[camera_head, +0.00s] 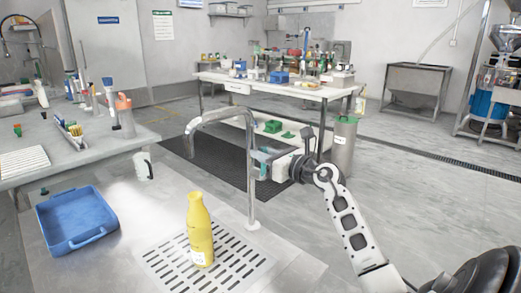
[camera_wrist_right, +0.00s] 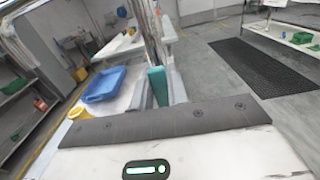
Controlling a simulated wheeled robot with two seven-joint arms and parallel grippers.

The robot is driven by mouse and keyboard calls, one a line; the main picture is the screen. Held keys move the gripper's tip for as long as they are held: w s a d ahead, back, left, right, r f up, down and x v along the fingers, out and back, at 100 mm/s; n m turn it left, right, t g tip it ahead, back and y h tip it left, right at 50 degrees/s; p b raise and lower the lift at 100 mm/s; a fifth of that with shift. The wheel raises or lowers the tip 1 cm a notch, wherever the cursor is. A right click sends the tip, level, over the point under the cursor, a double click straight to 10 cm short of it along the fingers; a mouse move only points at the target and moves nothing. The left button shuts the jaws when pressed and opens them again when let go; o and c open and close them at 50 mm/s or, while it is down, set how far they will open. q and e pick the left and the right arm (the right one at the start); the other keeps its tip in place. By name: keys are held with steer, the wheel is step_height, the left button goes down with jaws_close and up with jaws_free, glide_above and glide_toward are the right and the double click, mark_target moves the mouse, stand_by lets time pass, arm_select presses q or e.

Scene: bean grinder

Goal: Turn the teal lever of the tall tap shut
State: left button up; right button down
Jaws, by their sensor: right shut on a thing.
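The tall tap (camera_head: 250,185) is a chrome pipe rising from the counter, with its spout bent over to the left. Its teal lever (camera_head: 263,170) is at the upright pipe, partly covered by my right gripper (camera_head: 268,160). In the right wrist view the teal lever (camera_wrist_right: 157,84) stands between the two fingers of the right gripper (camera_wrist_right: 159,92), which is shut on it. A yellow bottle (camera_head: 200,232) stands upright on the slotted drain plate (camera_head: 165,268), left of the tap's pipe. My left gripper is not in view.
A blue tray (camera_head: 75,218) lies on the counter at the left, and a white mug (camera_head: 143,166) stands behind it. A side table (camera_head: 60,150) with brushes and bottles is at the far left. The counter around the tap's base is mostly clear.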

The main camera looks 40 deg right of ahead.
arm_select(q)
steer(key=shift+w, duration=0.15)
arm_select(e)
steer(key=c, duration=1.4)
jaws_free()
steer(key=shift+o, duration=0.2)
arm_select(q)
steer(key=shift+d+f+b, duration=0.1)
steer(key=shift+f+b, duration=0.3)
steer(key=shift+b, duration=0.7)
arm_select(e)
steer(key=s+d, duration=0.1)
steer(key=s, duration=1.5)
steer(key=shift+d, duration=0.2)
